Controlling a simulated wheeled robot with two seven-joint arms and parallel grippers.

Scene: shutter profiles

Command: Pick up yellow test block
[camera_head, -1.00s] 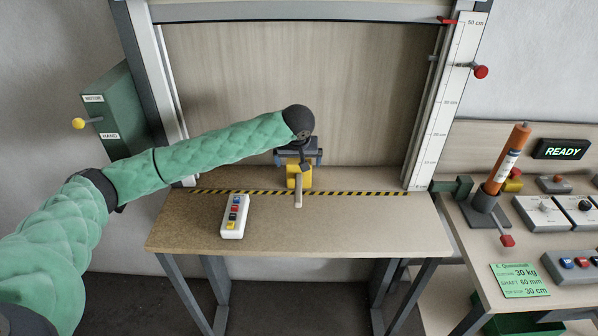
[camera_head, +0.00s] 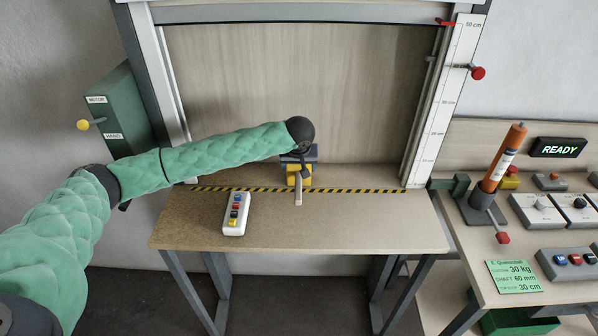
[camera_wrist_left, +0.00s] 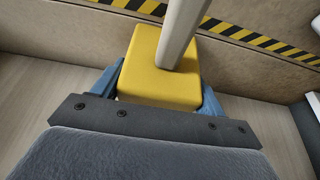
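The yellow test block (camera_head: 292,182) is at the back of the workbench, by the striped line, below my left gripper (camera_head: 298,160). In the left wrist view the yellow block (camera_wrist_left: 155,80) lies between the two blue fingers of my left gripper (camera_wrist_left: 160,92). The fingers flank its sides closely; I cannot tell whether both press on it. A pale grey bar (camera_head: 298,192) stands in front of the block and covers part of it; it also shows in the left wrist view (camera_wrist_left: 182,30). My right gripper is not in view.
A white button box (camera_head: 235,214) lies on the workbench (camera_head: 370,225), left of the block. A shutter panel (camera_head: 380,90) rises behind, with a scale (camera_head: 445,110) at its right. A side table at right holds an orange cylinder (camera_head: 505,155) and switches. The bench's right half is clear.

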